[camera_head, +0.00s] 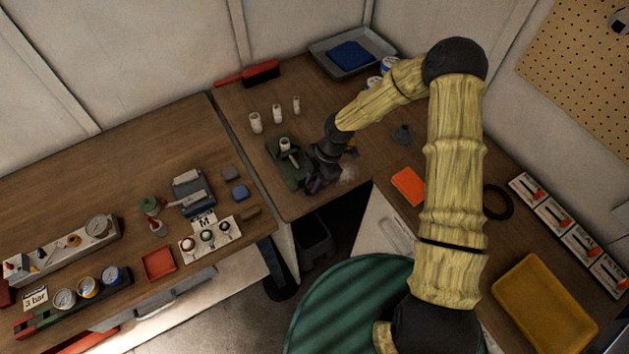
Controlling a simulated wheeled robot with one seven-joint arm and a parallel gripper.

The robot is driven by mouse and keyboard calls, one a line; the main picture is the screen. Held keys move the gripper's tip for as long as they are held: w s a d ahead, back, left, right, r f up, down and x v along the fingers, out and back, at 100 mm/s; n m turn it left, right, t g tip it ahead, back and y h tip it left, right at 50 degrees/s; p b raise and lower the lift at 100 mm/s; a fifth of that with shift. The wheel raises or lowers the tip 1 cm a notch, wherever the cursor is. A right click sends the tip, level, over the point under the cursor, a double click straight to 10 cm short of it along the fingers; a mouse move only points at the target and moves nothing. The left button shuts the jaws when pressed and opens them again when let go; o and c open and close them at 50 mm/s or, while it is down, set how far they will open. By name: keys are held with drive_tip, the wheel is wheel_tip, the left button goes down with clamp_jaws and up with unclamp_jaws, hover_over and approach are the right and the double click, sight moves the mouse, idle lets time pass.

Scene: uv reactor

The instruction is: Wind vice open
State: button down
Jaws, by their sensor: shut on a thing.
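The green vice (281,168) sits on the brown bench near its front edge, in the middle of the head view. A pale cylinder (285,145) stands in it at the jaws, and a grey bar lies along its top. My gripper (315,184) reaches down from the right to the front right end of the vice. It is shut on the vice handle, which is mostly hidden behind the dark fingers. How far apart the vice jaws are is too small to tell.
Several pale cylinders (255,122) stand behind the vice. A red brush (262,73) and a grey tray (324,60) with a blue cloth lie at the back. A gap opens below the front edge.

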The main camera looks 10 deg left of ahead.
sight(305, 191)
drive_tip(key=shift+f, duration=0.1)
